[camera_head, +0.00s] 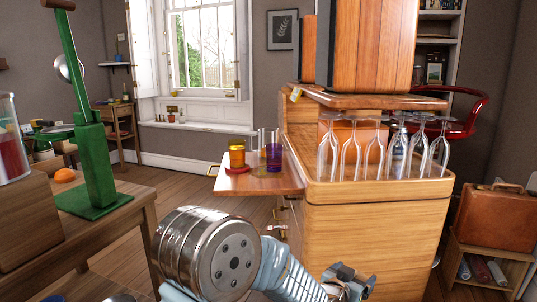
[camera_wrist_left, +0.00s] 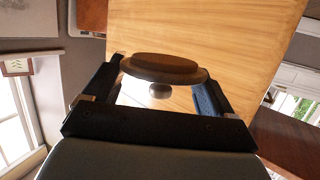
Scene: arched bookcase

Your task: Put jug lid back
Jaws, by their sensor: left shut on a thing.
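My left gripper (camera_head: 350,283) is low in the head view, in front of the wooden cabinet. In the left wrist view its two dark fingers (camera_wrist_left: 160,92) are shut on a round brown lid (camera_wrist_left: 160,67) with a small knob (camera_wrist_left: 160,91). The lid is hard to make out in the head view. A clear glass jug (camera_head: 11,145) with red contents stands at the far left edge, partly cut off by the frame. The gripper is well to the right of it. My right gripper is not in view.
A green metal stand (camera_head: 94,165) and an orange fruit (camera_head: 65,176) are on the left table (camera_head: 120,215). Several upturned stem glasses (camera_head: 350,150) line the cabinet (camera_head: 372,225). A yellow jar (camera_head: 237,155) and a purple glass (camera_head: 273,158) stand on its pull-out shelf (camera_head: 232,184).

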